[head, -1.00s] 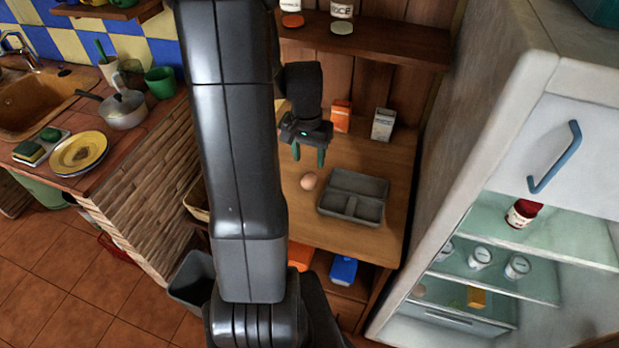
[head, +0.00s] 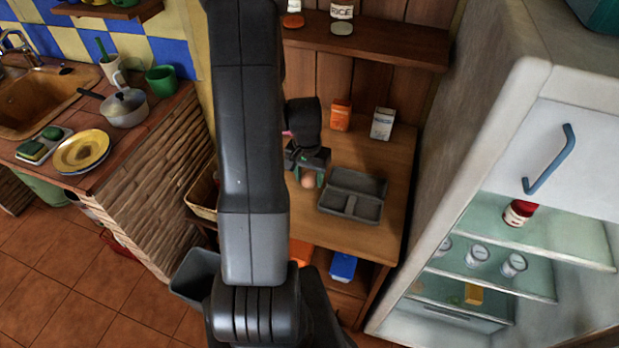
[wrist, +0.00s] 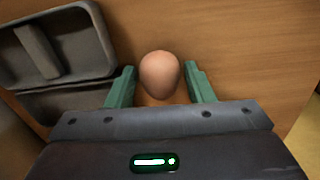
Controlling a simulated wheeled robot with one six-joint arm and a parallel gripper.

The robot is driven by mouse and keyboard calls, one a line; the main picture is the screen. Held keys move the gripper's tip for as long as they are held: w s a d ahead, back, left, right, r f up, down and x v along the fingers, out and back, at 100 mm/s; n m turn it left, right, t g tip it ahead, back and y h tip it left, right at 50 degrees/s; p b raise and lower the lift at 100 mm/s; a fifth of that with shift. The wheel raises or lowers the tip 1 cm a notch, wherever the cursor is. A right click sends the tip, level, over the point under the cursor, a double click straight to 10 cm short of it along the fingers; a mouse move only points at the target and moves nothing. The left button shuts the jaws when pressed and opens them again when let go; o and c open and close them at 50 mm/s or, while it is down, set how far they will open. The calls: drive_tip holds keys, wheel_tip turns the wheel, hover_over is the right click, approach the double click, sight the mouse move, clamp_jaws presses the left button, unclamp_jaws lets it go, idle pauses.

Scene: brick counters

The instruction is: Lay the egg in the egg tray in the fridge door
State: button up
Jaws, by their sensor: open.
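The brown egg (head: 308,181) lies on the wooden table, just left of the grey divided tray. In the wrist view the egg (wrist: 160,74) sits between the two green fingers of my gripper (wrist: 161,88), with a gap on each side. My gripper (head: 308,178) is open around the egg in the head view and partly hides it. The fridge (head: 477,180) stands at the right, and its shelves show. I cannot make out an egg tray in a fridge door in these views.
A grey divided tray (head: 336,207) is right beside the egg; it also shows in the wrist view (wrist: 85,95). An orange box (head: 340,115) and a white box (head: 383,124) stand at the table's back. The fridge shelves hold a red-lidded jar (head: 519,213) and several pots.

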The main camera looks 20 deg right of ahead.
drive_tip(key=c, duration=0.5)
